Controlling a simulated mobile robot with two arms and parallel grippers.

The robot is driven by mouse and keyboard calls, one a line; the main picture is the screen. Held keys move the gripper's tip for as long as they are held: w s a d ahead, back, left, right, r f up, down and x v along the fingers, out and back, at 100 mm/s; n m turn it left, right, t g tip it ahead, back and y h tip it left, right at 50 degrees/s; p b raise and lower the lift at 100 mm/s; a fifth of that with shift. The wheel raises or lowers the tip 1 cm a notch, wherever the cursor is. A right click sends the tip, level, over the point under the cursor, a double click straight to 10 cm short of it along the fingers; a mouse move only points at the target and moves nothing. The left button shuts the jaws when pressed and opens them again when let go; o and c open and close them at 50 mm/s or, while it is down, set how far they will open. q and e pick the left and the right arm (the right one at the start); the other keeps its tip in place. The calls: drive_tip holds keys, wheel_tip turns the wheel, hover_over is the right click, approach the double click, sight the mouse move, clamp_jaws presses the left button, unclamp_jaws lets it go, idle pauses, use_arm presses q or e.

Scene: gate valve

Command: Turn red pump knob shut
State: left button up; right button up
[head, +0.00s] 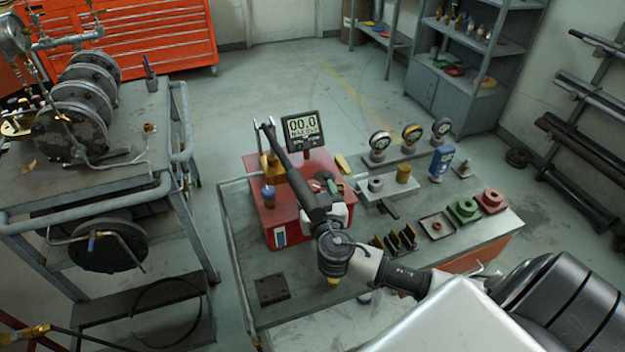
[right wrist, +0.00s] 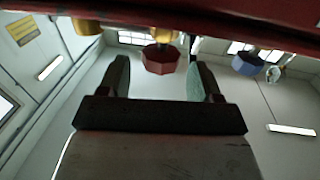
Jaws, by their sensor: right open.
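The red pump (head: 283,226) is a red box on the bench, with a display reading 00.0 behind it. The red knob (head: 316,186) shows small on its top, partly hidden by my gripper and the pump's dark lever. My right gripper (head: 325,182) is at the knob, its greenish finger pads apart. In the right wrist view the faceted red knob (right wrist: 160,60) appears between the two open fingers, on a brass stem. I cannot tell whether the pads touch it; gaps show on both sides. My left gripper is not in view.
A blue knob (head: 268,193) stands on the pump's left; it also shows in the right wrist view (right wrist: 247,63). The dark lever (head: 295,178) crosses above the pump. Gauges (head: 380,142), a small tray (head: 437,226) and green and red parts stand to the right.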

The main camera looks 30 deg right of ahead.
drive_tip(key=shift+x, duration=1.3)
drive_tip(key=c, duration=0.9)
drive_tip(key=shift+f, duration=0.15)
drive_tip(key=m+g+h+b, duration=0.3)
drive_tip(key=h+b, duration=0.1)
drive_tip(key=b, duration=0.2)
drive_tip(key=m+g+h+b, duration=0.3)
drive_tip(key=h+b, duration=0.1)
drive_tip(key=b, duration=0.2)
drive_tip(key=shift+m+b, duration=0.3)
drive_tip(key=shift+r+m+g+h+b, duration=0.2)
drive_tip(key=shift+m+g+h+b, duration=0.35)
drive_tip(key=shift+g+b, duration=0.2)
drive_tip(key=o, duration=0.9)
